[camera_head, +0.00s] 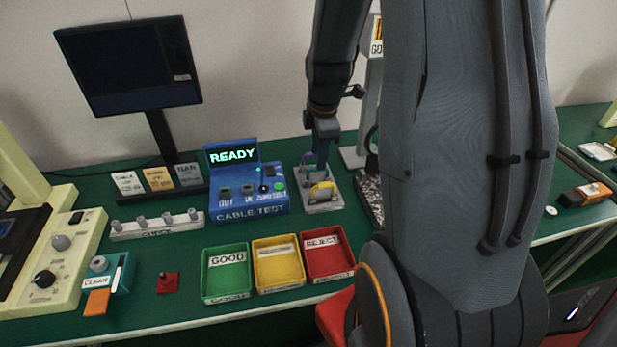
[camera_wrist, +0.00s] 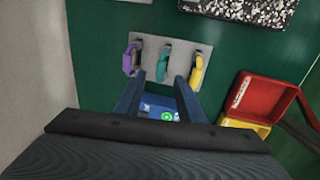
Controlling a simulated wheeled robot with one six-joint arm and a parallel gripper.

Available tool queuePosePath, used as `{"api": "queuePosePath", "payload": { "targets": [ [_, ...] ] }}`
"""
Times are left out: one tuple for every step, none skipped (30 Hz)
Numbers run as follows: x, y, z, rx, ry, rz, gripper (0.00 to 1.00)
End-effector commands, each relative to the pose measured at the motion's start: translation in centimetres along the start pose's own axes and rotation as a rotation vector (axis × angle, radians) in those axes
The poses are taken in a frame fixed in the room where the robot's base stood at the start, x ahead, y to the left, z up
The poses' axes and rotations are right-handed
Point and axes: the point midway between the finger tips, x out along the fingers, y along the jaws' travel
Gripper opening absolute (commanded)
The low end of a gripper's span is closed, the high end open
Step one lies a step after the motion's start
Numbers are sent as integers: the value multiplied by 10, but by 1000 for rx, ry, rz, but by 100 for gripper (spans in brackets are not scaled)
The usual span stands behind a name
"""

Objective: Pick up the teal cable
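The teal cable (camera_wrist: 163,62) hangs in the middle of a light grey holder (camera_wrist: 205,52) in the wrist view. A purple cable (camera_wrist: 131,56) is to its left and a yellow cable (camera_wrist: 196,72) to its right. My gripper (camera_wrist: 159,88) is open, its two fingers spread, with the teal cable in line with the gap just beyond the tips. Nothing is held. In the head view my gripper (camera_head: 322,128) points down above the holder (camera_head: 322,205); the yellow cable (camera_head: 322,191) shows there, and the teal one is hard to make out.
The blue cable tester (camera_head: 248,205), reading READY, stands left of the holder. Green (camera_head: 227,272), yellow (camera_head: 278,263) and red (camera_head: 328,256) trays lie in front. A dark speckled slab (camera_head: 369,198) is close on the holder's right. A monitor (camera_head: 128,65) stands behind.

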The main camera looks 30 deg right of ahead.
Motion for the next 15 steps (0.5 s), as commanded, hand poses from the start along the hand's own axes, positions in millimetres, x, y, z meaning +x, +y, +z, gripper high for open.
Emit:
{"api": "queuePosePath", "payload": {
  "targets": [
    [4, -1, 2, 5, -1, -3, 36],
    [8, -1, 3, 7, -1, -4, 36],
    [12, -1, 4, 9, -1, -4, 36],
    [14, -1, 4, 10, -1, -3, 36],
    [16, -1, 5, 11, -2, -3, 36],
    [18, -1, 5, 11, -2, -3, 36],
    [20, -1, 5, 12, -2, -3, 36],
    [22, -1, 5, 12, -2, -3, 36],
    [24, -1, 5, 12, -2, -2, 36],
    [26, -1, 5, 12, -2, -2, 36],
    [29, -1, 5, 12, -1, -3, 36],
    [33, -1, 4, 12, -1, -4, 36],
    [36, -1, 4, 11, -1, -4, 36],
    [40, -1, 4, 11, -1, -4, 36],
    [45, -1, 3, 11, -1, -4, 36]
  ]
}}
